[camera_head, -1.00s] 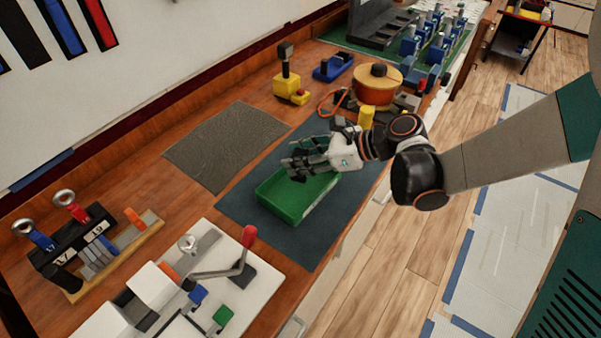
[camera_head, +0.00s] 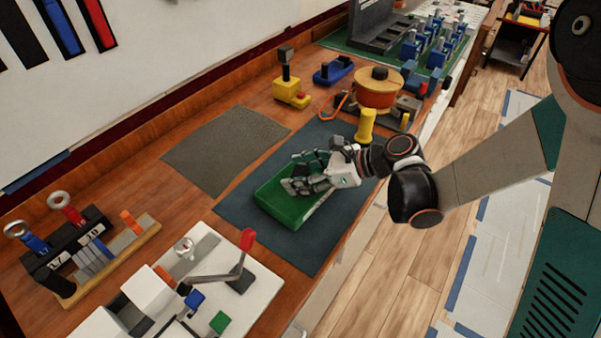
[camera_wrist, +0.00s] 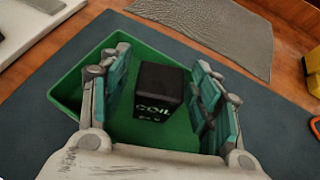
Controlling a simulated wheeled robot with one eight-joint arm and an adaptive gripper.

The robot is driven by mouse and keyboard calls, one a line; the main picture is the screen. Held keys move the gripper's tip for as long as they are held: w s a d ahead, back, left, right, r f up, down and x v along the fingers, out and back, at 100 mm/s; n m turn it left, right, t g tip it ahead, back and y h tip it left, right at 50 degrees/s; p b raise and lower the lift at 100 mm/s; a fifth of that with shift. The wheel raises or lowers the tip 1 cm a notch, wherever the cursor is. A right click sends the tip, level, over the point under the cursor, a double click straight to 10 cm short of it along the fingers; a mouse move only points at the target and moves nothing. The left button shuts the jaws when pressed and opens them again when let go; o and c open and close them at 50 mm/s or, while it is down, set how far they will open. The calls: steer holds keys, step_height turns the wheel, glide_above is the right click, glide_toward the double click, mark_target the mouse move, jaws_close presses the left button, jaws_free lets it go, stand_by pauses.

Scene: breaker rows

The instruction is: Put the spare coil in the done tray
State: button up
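The spare coil (camera_wrist: 160,92) is a small black block with "COIL" lettered on its side. In the wrist view it sits inside the green tray (camera_wrist: 72,87), on the tray floor. My gripper (camera_wrist: 160,95) is open, with one teal-padded finger on each side of the coil and green showing in the gaps. In the head view my gripper (camera_head: 300,172) is over the green tray (camera_head: 278,214), fingers spread. The coil cannot be made out there behind the fingers.
The tray lies on a dark blue mat (camera_head: 300,245). A grey mat (camera_head: 225,148) lies behind it. A lever fixture (camera_head: 240,270) stands in front, a breaker rack (camera_head: 75,245) to the left. A yellow-handled fixture (camera_head: 366,125) is close behind my gripper.

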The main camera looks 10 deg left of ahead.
steer(key=shift+r, duration=0.2)
steer(key=p+v, duration=0.3)
steer(key=v, duration=0.9)
steer(key=shift+p, duration=0.3)
steer(key=s+d+r+n+t+h, duration=0.2)
steer(key=s+d+n+h, duration=0.2)
steer(key=d+n, duration=0.2)
steer(key=s+d+r+n+t+h, duration=0.2)
steer(key=s+d+r+n+h, duration=0.1)
steer(key=d+n, duration=0.3)
steer(key=s+d+r+n+t+h, duration=0.2)
steer(key=s+d+n+h, duration=0.3)
steer(key=d, duration=0.4)
steer(key=shift+s+r+n, duration=0.55)
steer(key=shift+r+n, duration=0.2)
steer(key=shift+n, duration=0.15)
